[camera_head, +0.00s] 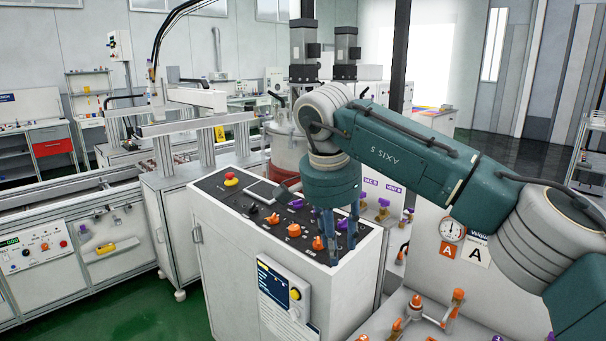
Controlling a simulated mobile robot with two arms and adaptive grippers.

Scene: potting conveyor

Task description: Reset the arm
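My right arm comes in from the right. Its gripper (330,225) points straight down over the front right part of a dark control panel (245,210) on top of a white cabinet (225,270). The blue-green fingers reach down next to the orange and purple knobs. I cannot tell whether the fingers touch a knob or hold one, nor how far apart they are. An orange knob (318,243) shows just left of the fingers, and a purple knob (296,203) lies farther back. My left gripper is not in the view.
A red and yellow emergency button (231,180) sits at the panel's back left. A screen unit (284,290) is fixed to the cabinet's front. Orange valve handles (416,302) stand at the lower right, near a pressure gauge (452,229). Green floor (130,310) lies open at the left.

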